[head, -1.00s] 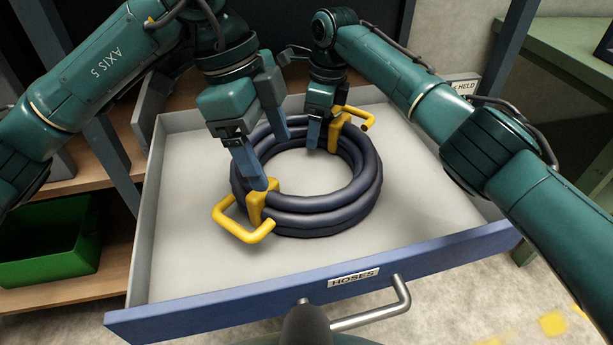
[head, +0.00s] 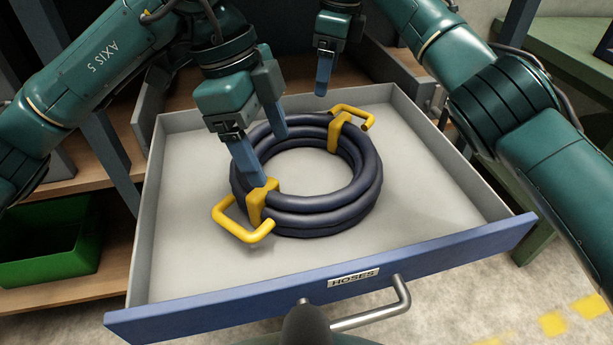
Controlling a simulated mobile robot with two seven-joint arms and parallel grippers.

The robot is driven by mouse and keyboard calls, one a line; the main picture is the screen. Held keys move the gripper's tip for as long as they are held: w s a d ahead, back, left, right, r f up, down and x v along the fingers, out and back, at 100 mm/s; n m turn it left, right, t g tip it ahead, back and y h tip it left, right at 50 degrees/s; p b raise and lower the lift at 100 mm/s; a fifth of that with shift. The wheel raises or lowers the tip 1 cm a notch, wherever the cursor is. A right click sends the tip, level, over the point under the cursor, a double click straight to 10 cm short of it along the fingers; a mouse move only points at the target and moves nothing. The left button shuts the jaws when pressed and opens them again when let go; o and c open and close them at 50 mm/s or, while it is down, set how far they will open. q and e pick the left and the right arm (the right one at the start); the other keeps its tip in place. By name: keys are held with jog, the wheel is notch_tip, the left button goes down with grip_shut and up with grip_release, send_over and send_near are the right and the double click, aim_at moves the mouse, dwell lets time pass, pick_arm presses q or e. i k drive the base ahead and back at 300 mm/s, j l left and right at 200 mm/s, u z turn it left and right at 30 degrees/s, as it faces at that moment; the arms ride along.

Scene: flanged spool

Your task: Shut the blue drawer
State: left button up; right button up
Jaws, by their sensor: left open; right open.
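The blue drawer (head: 440,262) stands pulled out, with a grey interior, a "HOSES" label and a metal bar handle (head: 385,312) on its front. A coiled dark hose (head: 345,205) with two yellow handles lies inside it. My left gripper (head: 268,158) is open over the coil's left side. One finger is at the near-left yellow handle (head: 258,208); whether it touches I cannot tell. My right gripper (head: 322,80) is raised above the back of the drawer, clear of the far yellow handle (head: 345,125); only one of its fingers shows clearly.
A green bin (head: 50,240) sits on a wooden shelf (head: 110,275) at the left. A green table (head: 570,55) stands at the right. Floor with yellow marks (head: 553,323) lies in front of the drawer. Blue-grey frame posts flank the drawer.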

aim_at(433, 213)
jog(key=k, duration=1.5)
